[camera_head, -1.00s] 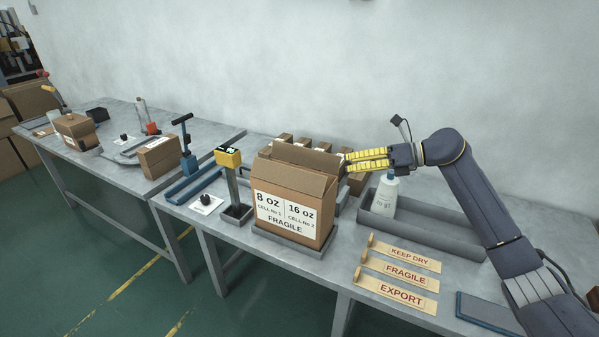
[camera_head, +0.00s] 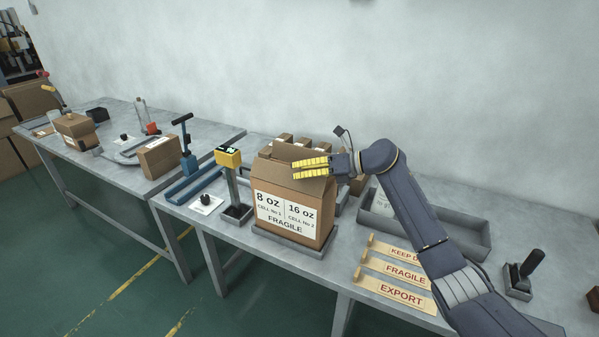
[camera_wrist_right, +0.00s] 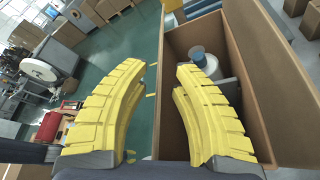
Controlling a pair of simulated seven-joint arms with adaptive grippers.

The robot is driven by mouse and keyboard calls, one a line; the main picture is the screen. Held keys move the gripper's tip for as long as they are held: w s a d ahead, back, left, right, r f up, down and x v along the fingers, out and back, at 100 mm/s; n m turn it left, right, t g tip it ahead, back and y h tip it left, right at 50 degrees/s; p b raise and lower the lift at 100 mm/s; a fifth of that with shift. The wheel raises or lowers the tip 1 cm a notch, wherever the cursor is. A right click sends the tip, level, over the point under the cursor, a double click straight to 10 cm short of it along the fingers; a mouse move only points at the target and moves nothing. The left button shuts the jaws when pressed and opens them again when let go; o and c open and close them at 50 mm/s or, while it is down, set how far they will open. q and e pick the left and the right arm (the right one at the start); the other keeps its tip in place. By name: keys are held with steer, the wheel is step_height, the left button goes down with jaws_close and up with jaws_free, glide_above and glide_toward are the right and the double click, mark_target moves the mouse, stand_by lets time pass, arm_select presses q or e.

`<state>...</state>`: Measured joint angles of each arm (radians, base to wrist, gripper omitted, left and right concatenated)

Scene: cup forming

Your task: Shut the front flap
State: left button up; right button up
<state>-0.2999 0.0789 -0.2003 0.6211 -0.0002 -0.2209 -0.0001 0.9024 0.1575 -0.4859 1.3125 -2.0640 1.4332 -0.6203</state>
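The open carton (camera_head: 322,220) with 8 oz, 16 oz and FRAGILE labels stands on a grey tray on the bench. Its front flap (camera_head: 275,175) appears upright above the labelled face. My right gripper (camera_head: 294,169) is at the carton's top edge, yellow fingers pointing left. In the right wrist view the fingers are apart, with nothing held between their tips (camera_wrist_right: 162,67). The near carton wall's edge shows between them; one finger is over the opening, the other over the floor side. My left gripper is out of view.
A yellow-headed post (camera_head: 229,158) stands just left of the carton. Small boxes (camera_head: 283,139) stand behind it. A grey tray (camera_head: 470,238) and wooden KEEP DRY, FRAGILE and EXPORT plates (camera_head: 402,292) lie to the right, partly behind my arm.

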steer(key=shift+a+f, duration=0.1)
steer(key=shift+a, duration=0.15)
steer(key=shift+c, duration=0.4)
jaws_close()
